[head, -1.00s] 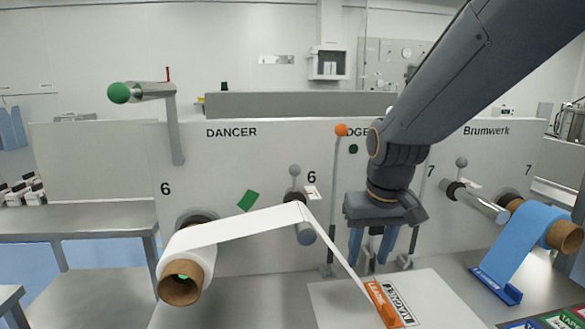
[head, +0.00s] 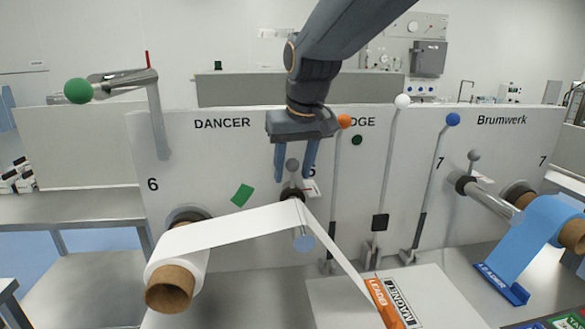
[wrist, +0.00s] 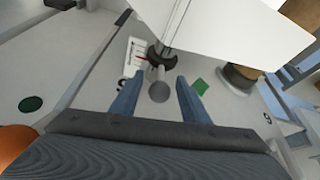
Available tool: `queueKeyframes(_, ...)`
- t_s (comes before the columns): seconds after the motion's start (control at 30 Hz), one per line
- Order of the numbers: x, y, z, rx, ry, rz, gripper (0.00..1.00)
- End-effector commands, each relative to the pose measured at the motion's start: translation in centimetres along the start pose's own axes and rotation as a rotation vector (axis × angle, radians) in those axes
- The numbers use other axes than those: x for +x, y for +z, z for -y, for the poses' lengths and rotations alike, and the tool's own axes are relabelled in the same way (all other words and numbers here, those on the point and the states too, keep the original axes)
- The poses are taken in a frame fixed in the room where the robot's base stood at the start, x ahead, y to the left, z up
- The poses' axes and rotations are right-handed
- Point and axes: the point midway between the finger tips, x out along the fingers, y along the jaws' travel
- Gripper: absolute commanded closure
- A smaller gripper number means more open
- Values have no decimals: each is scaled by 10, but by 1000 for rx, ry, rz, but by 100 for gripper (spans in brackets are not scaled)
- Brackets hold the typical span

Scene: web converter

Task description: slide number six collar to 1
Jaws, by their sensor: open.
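The number six collar (head: 292,195) is a dark ring on the roller shaft at station 6. Its grey ball knob (head: 292,165) stands up from it. In the wrist view the dark collar (wrist: 162,57) sits at the panel end of the shaft, with the knob (wrist: 158,92) between my fingertips. The white scale card (head: 312,188) with a red pointer lies beside it; it also shows in the wrist view (wrist: 133,58), its numbers too small to read. My gripper (head: 296,174) is open, blue fingers pointing down around the knob, with gaps on both sides.
A white web (head: 235,226) runs from its roll (head: 170,285) over the station 6 roller. Levers with orange (head: 344,121), white (head: 402,101) and blue (head: 453,119) knobs stand to the right. A second collar (head: 466,183) with a grey knob is at station 7.

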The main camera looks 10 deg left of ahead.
Motion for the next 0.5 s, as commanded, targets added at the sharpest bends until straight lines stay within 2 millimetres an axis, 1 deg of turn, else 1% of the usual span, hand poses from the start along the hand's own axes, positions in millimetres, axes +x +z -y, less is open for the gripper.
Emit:
queueKeyframes(0.13, 9, 0, 0, 0, 0, 0, 58)
queueKeyframes(0.4, 11, 0, 0, 0, 0, -1, 58)
queueKeyframes(0.43, 11, 0, 0, 0, 0, -1, 62)
queueKeyframes(0.5, 11, 0, 0, 0, 0, -1, 74)
